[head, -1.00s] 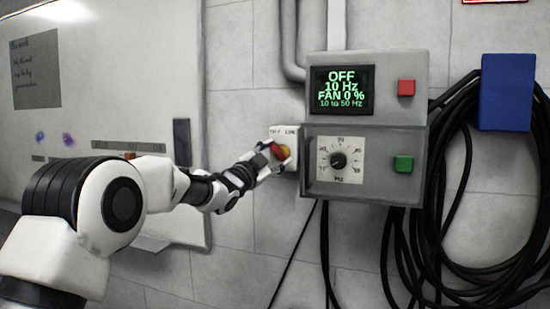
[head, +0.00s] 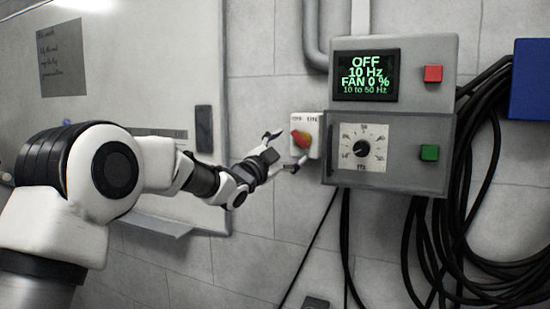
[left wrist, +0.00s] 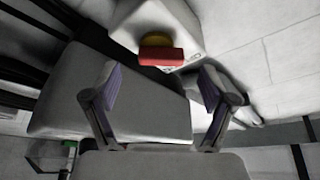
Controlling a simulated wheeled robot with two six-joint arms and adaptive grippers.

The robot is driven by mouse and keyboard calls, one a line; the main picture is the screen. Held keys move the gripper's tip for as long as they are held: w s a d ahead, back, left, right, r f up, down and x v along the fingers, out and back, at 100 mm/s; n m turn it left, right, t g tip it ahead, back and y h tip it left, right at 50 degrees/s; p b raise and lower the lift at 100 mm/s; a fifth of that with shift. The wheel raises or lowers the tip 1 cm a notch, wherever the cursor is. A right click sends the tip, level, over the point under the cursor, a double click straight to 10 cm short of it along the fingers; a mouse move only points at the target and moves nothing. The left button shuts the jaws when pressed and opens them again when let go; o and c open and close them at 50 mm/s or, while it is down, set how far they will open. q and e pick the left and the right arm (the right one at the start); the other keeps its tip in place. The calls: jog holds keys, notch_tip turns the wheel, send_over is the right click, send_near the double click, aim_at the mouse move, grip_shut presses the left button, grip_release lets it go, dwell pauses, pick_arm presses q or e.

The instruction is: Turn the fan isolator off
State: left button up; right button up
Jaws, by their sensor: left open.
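The fan isolator (head: 306,124) is a small white box on the wall with a red handle (head: 300,138) on a yellow disc. It sits at the left edge of the grey control box (head: 400,180). In the left wrist view the red handle (left wrist: 161,56) and yellow disc (left wrist: 156,40) show beyond the fingertips. My left gripper (head: 284,150) is open and empty, just left of and below the handle, apart from it. Its two spread fingers also show in the left wrist view (left wrist: 160,88). The handle lies tilted in the head view. My right gripper is not in view.
The control box display (head: 366,76) reads OFF, 10 Hz, FAN 0 %. A red button (head: 433,74), a green button (head: 429,152) and a dial (head: 361,149) are beside it. Black cables (head: 480,200) hang right, near a blue box (head: 530,80). A whiteboard (head: 150,60) is left.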

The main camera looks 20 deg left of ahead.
pick_arm(q)
jog(key=v, duration=0.8)
jog(key=shift+s, duration=0.15)
